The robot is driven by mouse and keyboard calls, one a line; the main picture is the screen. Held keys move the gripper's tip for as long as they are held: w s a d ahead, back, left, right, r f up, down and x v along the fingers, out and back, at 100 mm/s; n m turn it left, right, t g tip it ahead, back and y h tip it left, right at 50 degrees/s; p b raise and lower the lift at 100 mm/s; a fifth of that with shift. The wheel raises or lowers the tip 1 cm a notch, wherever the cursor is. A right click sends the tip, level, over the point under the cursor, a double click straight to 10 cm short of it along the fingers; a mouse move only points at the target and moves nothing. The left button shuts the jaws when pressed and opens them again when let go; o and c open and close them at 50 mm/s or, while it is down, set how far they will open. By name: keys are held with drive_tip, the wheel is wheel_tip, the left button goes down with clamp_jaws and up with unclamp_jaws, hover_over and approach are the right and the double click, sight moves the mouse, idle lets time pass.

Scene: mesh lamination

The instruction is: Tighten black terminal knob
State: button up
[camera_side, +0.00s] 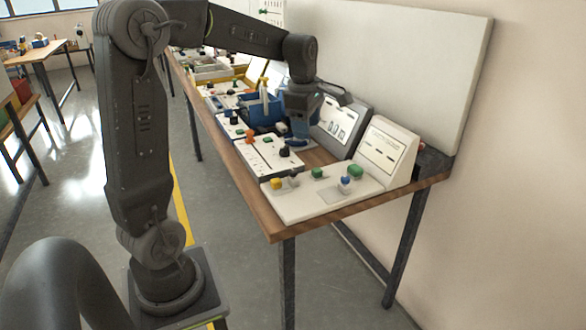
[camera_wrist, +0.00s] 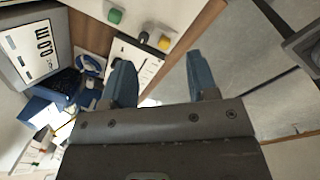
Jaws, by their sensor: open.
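A black knob (camera_side: 284,151) stands on a white panel with black sides on the bench in the side view. My gripper (camera_side: 299,128), with blue fingers, hangs above and behind this knob, apart from it as far as I can tell. In the wrist view my gripper (camera_wrist: 161,72) shows its two blue fingers spread wide with nothing held between them. The white panel (camera_wrist: 128,50) lies beyond the left finger there, and that finger hides part of it. I cannot clearly make out the black knob on it in the wrist view.
A white console with a yellow knob (camera_side: 276,183), green knobs (camera_side: 317,172) and a blue knob (camera_side: 345,180) stands at the bench's near end. A blue bin (camera_side: 264,112) is left of my gripper. A grey console (camera_side: 343,120) stands behind. Free floor lies left of the bench.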

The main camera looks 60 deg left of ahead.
sight(293, 170)
drive_tip(key=w+a+f+n+g, duration=0.1)
drive_tip(key=a+f+n, duration=0.2)
drive_tip(key=a+n, duration=0.25)
drive_tip(key=w+a+f+n, duration=0.1)
drive_tip(key=a+f+n, duration=0.2)
drive_tip(key=a+n, duration=0.25)
drive_tip(key=shift+m+h, duration=0.3)
drive_tip(key=shift+h, duration=0.1)
drive_tip(key=f, duration=1.3)
drive_tip(key=shift+w+a+f, duration=0.1)
drive_tip(key=shift+a+f, duration=0.1)
drive_tip(key=shift+f, duration=0.05)
drive_tip(key=c, duration=0.9)
